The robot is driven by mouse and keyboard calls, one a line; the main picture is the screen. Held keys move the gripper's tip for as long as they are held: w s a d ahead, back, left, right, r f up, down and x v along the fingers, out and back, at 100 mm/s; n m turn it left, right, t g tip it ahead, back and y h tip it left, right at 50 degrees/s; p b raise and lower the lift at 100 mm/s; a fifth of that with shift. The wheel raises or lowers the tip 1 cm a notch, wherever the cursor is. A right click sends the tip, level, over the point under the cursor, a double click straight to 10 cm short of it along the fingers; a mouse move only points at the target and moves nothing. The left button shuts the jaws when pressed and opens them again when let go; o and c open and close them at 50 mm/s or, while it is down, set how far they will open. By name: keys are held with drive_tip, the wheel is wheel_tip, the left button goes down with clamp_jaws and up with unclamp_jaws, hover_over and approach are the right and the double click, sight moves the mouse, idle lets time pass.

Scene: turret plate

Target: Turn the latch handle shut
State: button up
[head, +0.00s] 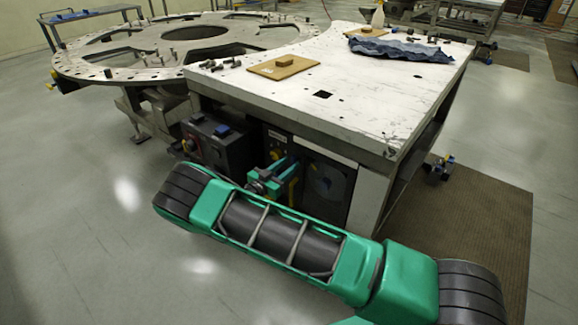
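The latch handle cannot be told apart in the head view. The dark front panel (327,182) under the white table carries a pale round disc. Small yellow parts show on this front beside my gripper. My gripper (268,180), teal and grey, is small in the picture, close in front of the panel and left of the disc. My green arm crosses in front and hides the lower part of the panel. Whether the gripper touches anything, and whether its fingers are open or shut, cannot be made out.
The white table (365,95) bears a blue cloth (400,48), brown boards and small bolts. A dark box (215,145) with a blue part on top stands left of the gripper. A large round metal plate (110,65) lies behind left. The floor at the left is clear.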

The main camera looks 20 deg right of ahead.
drive_tip(key=shift+w+d, duration=0.2)
drive_tip(key=shift+d, duration=0.1)
drive_tip(key=shift+c, duration=0.4)
